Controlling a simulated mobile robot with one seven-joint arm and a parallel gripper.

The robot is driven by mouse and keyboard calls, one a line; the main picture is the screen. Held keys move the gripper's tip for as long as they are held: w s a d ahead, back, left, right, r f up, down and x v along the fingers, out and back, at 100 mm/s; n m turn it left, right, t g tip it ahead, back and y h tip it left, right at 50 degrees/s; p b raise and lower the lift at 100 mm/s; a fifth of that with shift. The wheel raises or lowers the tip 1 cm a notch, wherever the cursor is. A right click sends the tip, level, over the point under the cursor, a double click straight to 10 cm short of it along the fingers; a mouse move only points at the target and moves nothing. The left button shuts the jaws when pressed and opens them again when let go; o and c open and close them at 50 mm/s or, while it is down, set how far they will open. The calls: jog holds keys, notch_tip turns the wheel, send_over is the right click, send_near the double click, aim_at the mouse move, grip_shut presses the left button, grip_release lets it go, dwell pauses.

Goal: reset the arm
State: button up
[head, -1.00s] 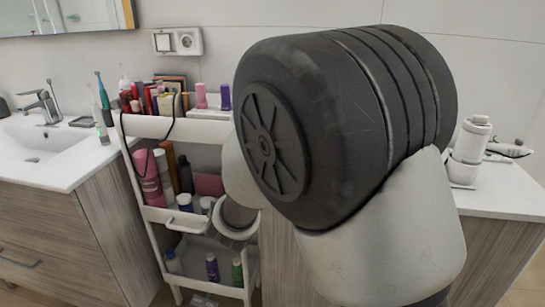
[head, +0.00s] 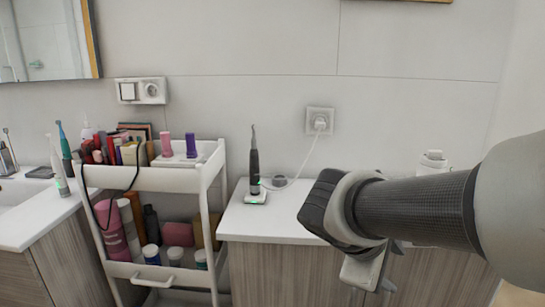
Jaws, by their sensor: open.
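My arm reaches in from the right edge of the head view, over the right counter. My gripper (head: 368,272) is at the arm's far end, low in front of the counter's front edge. It is open, and I see nothing held in it. Its fingers are small and partly hidden by the wrist, so their exact gap is unclear.
A white cart (head: 207,185) with cosmetics stands left of my gripper. A dark electric toothbrush (head: 254,165) stands on its charger on the right counter (head: 285,222). A cord runs up to a wall socket (head: 320,121). A sink counter (head: 35,215) is at the left.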

jog(key=s+a+r+m+t+y, duration=0.1)
jog(key=s+a+m+y, duration=0.65)
jog(key=s+m, duration=0.3)
notch_tip(320, 180, up, 27)
jog(key=p, duration=2.7)
jog(key=shift+w+f, duration=0.15)
jog(key=shift+w, duration=0.2)
